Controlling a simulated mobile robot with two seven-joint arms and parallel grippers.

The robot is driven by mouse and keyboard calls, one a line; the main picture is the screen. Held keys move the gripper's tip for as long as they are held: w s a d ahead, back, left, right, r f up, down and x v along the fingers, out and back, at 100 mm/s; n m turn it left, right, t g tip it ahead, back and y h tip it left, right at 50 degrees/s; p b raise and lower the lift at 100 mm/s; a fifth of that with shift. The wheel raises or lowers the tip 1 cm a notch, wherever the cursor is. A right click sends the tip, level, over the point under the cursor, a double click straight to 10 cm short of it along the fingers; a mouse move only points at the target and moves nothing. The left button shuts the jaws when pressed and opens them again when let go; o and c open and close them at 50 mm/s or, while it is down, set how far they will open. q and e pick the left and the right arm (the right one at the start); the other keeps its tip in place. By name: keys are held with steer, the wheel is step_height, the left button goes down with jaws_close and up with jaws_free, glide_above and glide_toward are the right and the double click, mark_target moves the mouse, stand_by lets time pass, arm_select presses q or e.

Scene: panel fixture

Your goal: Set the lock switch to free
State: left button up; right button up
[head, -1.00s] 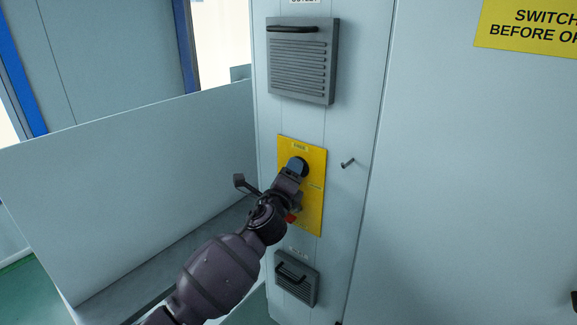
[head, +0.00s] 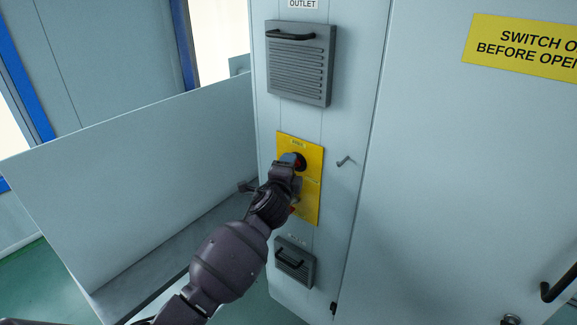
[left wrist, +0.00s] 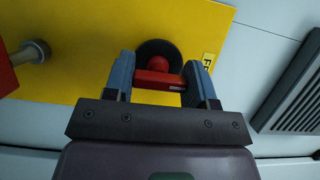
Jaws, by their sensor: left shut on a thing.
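The lock switch is a red handle (left wrist: 158,79) on a round black base (left wrist: 160,50), mounted on a yellow panel (left wrist: 90,35). The panel (head: 313,190) also shows in the head view, on the narrow upright face. My left gripper (left wrist: 160,84) is shut on the red handle, with one blue-grey finger at each end of it. In the head view the left gripper (head: 292,163) covers most of the switch. A partly cut-off label (left wrist: 208,62) starting with F lies just right of the switch in the wrist view. My right gripper is not in view.
A red part with a grey peg (left wrist: 30,52) sticks out at the left of the wrist view. Louvred vents (head: 300,65) sit above and below (head: 294,262). A low wall (head: 140,180) stands at left.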

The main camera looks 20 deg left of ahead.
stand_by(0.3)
arm_select(q)
steer(key=o, duration=0.9)
steer(key=shift+o, duration=0.2)
steer(key=shift+s, duration=0.1)
steer(key=s, duration=1)
steer(key=shift+s+d, duration=0.25)
steer(key=shift+s, duration=0.1)
